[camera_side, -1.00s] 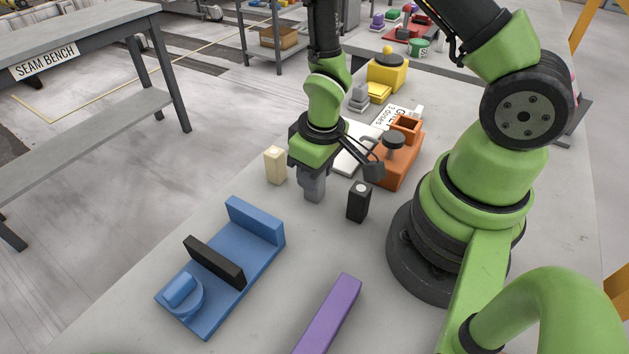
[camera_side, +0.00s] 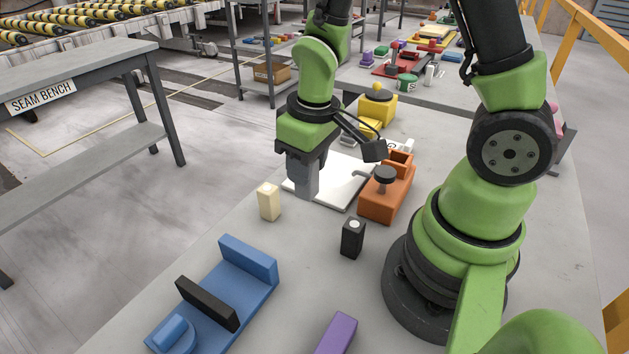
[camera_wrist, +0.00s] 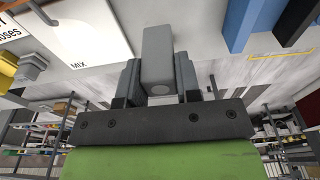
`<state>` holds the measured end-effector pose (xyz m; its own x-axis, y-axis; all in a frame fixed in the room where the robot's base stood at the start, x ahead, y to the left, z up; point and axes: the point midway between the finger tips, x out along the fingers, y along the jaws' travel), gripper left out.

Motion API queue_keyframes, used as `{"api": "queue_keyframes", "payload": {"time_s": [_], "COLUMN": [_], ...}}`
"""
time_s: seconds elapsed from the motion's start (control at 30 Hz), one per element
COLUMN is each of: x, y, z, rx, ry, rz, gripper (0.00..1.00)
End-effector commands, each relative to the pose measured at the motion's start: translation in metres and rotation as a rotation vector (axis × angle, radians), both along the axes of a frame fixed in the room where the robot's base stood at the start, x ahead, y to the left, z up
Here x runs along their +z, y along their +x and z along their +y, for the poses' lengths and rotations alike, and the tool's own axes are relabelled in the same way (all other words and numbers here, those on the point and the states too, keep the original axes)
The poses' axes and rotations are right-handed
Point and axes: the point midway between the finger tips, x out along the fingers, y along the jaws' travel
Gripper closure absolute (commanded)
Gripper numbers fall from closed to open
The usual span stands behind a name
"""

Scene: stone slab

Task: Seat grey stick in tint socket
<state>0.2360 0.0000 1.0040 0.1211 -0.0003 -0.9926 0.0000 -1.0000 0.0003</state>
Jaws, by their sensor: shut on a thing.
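The grey stick (camera_side: 306,187) is a plain block hanging upright in my gripper (camera_side: 304,168). My gripper is shut on it and points down, in front of a white board (camera_side: 335,188) in the side view. In the wrist view, the grey stick (camera_wrist: 158,55) sits between the two fingers of my gripper (camera_wrist: 159,82), its end face clear. The white board (camera_wrist: 85,30) carries the word MIX there. I cannot tell whether the stick touches anything below. No socket marked tint can be made out.
An orange block (camera_side: 375,209) with a hollow box and dark knob stands right of the board. A cream block (camera_side: 269,203) and a black block (camera_side: 352,240) stand nearer. A blue fixture (camera_side: 249,265) and purple bar (camera_side: 337,335) lie in front. Yellow pieces (camera_side: 377,110) are behind.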

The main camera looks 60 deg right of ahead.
Motion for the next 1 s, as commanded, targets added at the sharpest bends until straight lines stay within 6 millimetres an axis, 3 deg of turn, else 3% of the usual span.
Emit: {"api": "queue_keyframes", "payload": {"time_s": [0.17,0.27,0.47,0.7,0.83,1.0], "x": [0.009,0.012,0.027,0.048,0.055,0.058], "y": [0.0,0.0,-0.01,-0.051,-0.073,-0.089], "z": [-0.004,-0.019,-0.082,-0.157,-0.18,-0.193], "rx": [-0.028,-0.131,-0.581,-1.181,-1.407,-1.552], "ry": [0.001,0.003,0.01,0.009,0.005,0.001], "rz": [0.0,0.002,0.004,0.004,0.003,0.004], "gripper": [0.96,0.96,0.96,0.96,0.96,0.96]}}
